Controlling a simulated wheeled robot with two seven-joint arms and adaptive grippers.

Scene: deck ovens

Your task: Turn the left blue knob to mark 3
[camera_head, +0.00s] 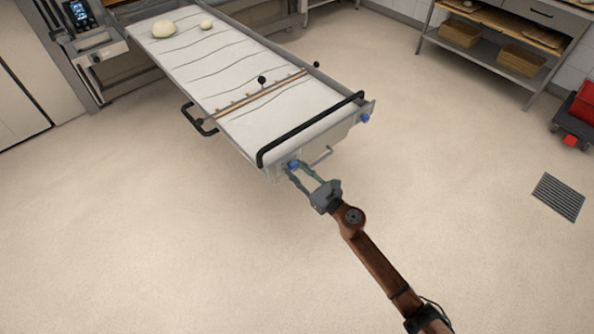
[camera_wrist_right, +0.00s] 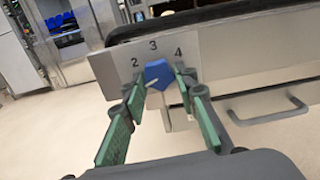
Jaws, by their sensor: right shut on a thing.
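The left blue knob (camera_head: 293,165) sits on the near end of the long white loader table, at its left corner. In the right wrist view the knob (camera_wrist_right: 158,72) is on a grey plate (camera_wrist_right: 205,55) below the marks 2, 3 and 4, with 3 above it. A short pale streak shows at the knob's lower left; I cannot tell surely which mark the knob points to. My right gripper (camera_head: 297,171) is shut on the knob, with one green-padded finger on each side. The fingers partly hide its lower sides. My left gripper is out of view.
A second blue knob (camera_head: 365,118) is at the right corner of the same end. A black bar (camera_head: 312,130) runs above the end, and a grey handle (camera_wrist_right: 268,110) sticks out below the plate. Dough balls (camera_head: 164,29) lie far back. The floor around my right arm is clear.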

